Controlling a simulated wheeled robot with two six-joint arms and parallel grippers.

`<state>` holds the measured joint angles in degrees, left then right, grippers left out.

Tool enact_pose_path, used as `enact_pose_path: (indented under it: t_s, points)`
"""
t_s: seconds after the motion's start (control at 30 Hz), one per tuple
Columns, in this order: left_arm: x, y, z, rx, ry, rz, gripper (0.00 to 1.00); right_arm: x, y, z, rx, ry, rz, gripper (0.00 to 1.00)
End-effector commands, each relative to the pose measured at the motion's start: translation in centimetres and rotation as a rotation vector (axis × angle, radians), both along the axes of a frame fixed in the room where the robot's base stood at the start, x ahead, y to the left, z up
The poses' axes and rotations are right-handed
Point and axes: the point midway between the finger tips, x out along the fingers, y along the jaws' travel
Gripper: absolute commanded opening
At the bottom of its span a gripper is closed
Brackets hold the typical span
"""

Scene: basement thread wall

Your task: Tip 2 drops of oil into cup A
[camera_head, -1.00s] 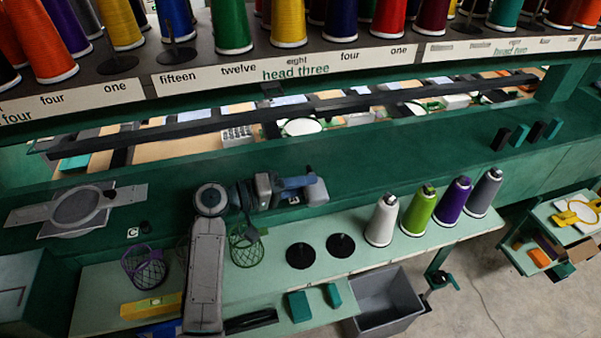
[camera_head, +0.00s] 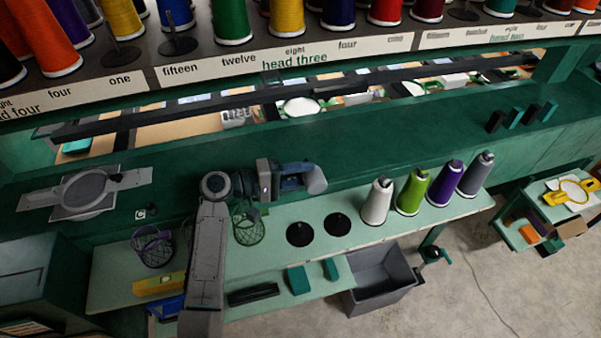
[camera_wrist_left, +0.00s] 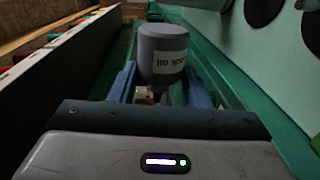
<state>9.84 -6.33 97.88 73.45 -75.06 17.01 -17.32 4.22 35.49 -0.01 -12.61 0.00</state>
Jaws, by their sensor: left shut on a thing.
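My left gripper (camera_head: 312,180) points right above the green machine bed in the head view. In the left wrist view its blue fingers (camera_wrist_left: 162,88) are shut on a grey oil bottle (camera_wrist_left: 162,48). The bottle's label reads upside down in that view, with its broad end towards the top of the picture. A small dark cup (camera_head: 152,209) stands by a "C" card (camera_head: 140,213) to the left. I cannot make out cup A. My right gripper is out of view.
Below the bed, a pale green shelf (camera_head: 350,236) holds several thread cones (camera_head: 411,193), two black discs (camera_head: 300,234) and wire baskets (camera_head: 152,246). A grey bin (camera_head: 380,280) stands underneath. The bed right of the gripper is mostly clear.

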Motion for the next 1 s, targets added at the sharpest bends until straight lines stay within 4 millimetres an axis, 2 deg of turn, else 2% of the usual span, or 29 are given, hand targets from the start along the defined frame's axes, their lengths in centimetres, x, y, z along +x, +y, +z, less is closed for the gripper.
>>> enact_pose_path:
  t_s: [0.6, 1.0]
  points:
    - [0.1, 0.1, 0.3, -0.052, 0.159, 0.000, 0.20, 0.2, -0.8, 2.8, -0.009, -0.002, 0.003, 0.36]
    - [0.1, 0.1, 0.1, -0.064, 0.198, 0.000, 0.20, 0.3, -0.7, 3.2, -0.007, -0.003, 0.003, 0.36]
